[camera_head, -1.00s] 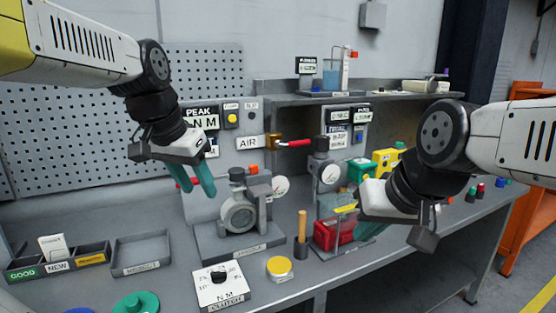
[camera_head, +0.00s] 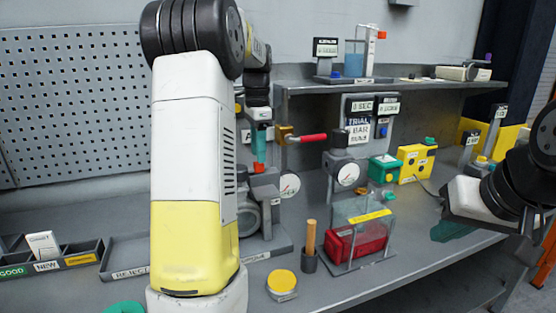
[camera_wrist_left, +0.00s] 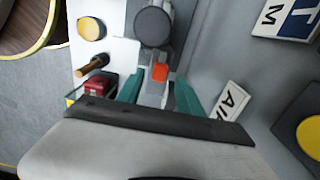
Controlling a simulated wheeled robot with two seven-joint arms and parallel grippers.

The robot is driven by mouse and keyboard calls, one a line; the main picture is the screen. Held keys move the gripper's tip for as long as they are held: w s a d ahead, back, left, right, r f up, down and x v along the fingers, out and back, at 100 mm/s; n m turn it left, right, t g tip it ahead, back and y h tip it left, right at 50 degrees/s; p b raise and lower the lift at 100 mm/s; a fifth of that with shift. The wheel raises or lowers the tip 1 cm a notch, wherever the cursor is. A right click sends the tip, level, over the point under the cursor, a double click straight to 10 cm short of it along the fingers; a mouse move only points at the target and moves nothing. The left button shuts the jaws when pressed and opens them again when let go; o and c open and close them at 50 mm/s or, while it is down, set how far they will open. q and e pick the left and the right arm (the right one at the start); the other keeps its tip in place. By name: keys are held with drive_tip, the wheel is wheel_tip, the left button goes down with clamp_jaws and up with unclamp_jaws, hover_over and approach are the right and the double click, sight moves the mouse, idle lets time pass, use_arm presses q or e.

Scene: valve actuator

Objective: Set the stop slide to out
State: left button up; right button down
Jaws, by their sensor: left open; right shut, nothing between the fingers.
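The grey valve fixture (camera_head: 262,200) stands on the bench, partly hidden behind my left arm. A small orange-red block (camera_head: 258,168) sits on its upper part; it also shows in the left wrist view (camera_wrist_left: 159,72). I see no readable label that marks it as the stop slide. My left gripper (camera_head: 262,145) points down just above the block. In the left wrist view its teal fingers (camera_wrist_left: 159,90) are apart, with the block between or just beyond them; contact cannot be told. My right gripper (camera_head: 452,230) is shut and empty over the bench's right front edge.
A red-handled air valve (camera_head: 305,138) sticks out right of my left gripper. A gauge (camera_head: 289,185) sits beside the fixture. A wooden-handled tool (camera_head: 311,238), yellow-topped tin (camera_head: 282,283) and red box (camera_head: 357,242) stand to the right. The shelf (camera_head: 400,86) overhangs behind.

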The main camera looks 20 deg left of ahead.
sight(259, 167)
use_arm(q)
drive_tip(key=shift+f, duration=1.7)
drive_tip(key=shift+c, duration=0.4)
clamp_jaws()
